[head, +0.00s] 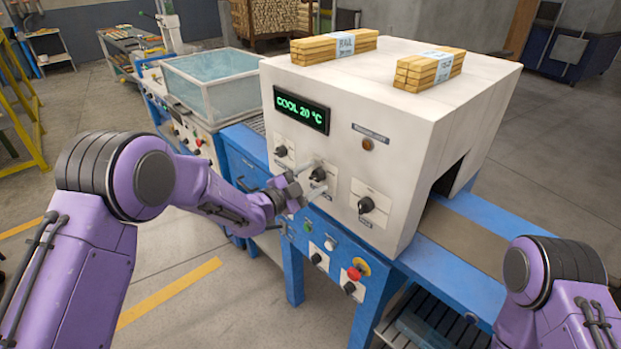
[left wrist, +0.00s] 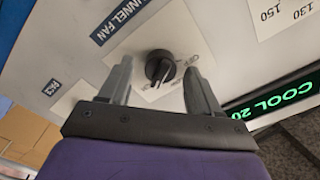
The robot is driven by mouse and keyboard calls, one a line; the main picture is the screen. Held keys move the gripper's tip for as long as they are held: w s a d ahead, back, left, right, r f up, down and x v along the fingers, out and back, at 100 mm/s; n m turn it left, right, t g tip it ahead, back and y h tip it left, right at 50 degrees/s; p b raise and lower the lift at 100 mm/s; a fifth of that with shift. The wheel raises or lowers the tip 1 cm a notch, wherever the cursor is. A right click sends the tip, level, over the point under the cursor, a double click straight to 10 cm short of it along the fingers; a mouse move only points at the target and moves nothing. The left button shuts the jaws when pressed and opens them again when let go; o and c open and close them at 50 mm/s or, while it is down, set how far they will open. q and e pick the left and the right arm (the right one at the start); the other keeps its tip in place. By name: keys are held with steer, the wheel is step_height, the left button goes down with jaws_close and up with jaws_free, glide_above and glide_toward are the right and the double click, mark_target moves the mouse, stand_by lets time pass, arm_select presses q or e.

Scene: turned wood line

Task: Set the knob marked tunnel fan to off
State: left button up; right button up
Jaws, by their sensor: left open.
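The tunnel fan knob (left wrist: 159,66) is a round black knob on a pale plate on the white tunnel housing. Its tunnel fan label (left wrist: 116,20) is dark with white letters. A light pointer line shows on the knob, but I cannot read its setting. In the head view the knob (head: 318,174) is on the front panel, partly hidden by my fingers. My left gripper (head: 306,181) is open at the panel. In the left wrist view its fingers stand on either side of the knob, with gaps visible. My right gripper is out of view; only its arm shows.
The white housing (head: 400,130) carries a green display (head: 301,110) reading COOL 20 °C. Other knobs sit at upper left (head: 281,151) and lower right (head: 366,205). A red button (head: 355,272) is on the blue frame below. Wood bundles (head: 333,47) lie on top.

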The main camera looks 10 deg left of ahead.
arm_select(q)
steer(key=c, duration=1)
steer(key=shift+c, duration=0.2)
